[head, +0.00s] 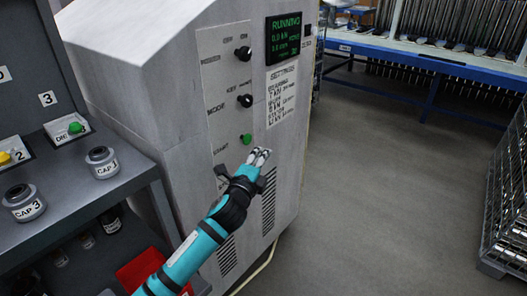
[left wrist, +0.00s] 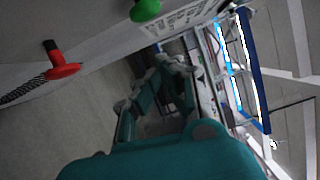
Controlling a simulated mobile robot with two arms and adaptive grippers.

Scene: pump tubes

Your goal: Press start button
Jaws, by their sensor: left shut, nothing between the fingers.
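The green start button (head: 246,139) sticks out from the control panel of the grey machine (head: 225,95), below two black knobs. It also shows at the top edge of the left wrist view (left wrist: 145,9). My left gripper (head: 262,155) is shut and empty, just below and to the right of the button in the head view. I see a gap between the fingertips and the button in the head view; the depth is hard to tell. The machine's display (head: 288,38) reads RUNNING in green. My right gripper is not in view.
A red knob-like part (left wrist: 65,66) stands out near the green button in the left wrist view. A grey shelf unit (head: 75,175) with caps is at left. A blue-framed rack (head: 430,65) stands at the back and a wire cage (head: 508,205) at right. The floor between is clear.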

